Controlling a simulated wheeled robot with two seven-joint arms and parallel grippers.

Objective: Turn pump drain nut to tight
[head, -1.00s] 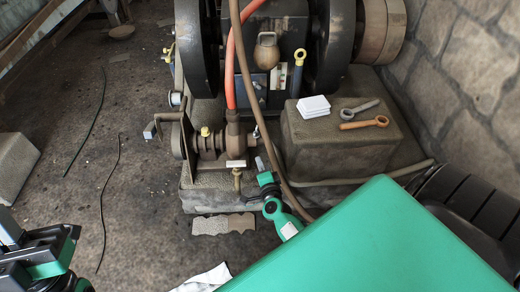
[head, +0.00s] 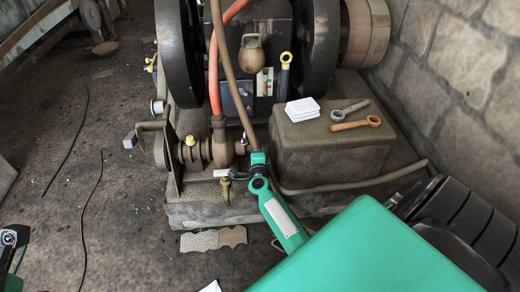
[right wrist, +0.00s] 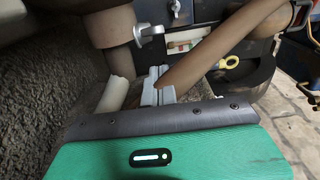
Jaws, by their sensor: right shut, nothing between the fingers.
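The pump (head: 205,153) is a rusty brown body with a yellow cap, low at the front of the engine. Below it hangs a small brass fitting (head: 226,190) with a pale bar (head: 221,172) at its top; I cannot tell for sure which part is the drain nut. My right gripper (head: 232,174) is shut and empty beside the pale bar; contact is unclear. My left gripper (head: 12,238) is partly cut off at the left edge.
A brown hose (head: 229,75) and an orange hose (head: 213,70) run down close to my right gripper. A flat plate (head: 213,239) lies on the floor. Floor at left is mostly clear.

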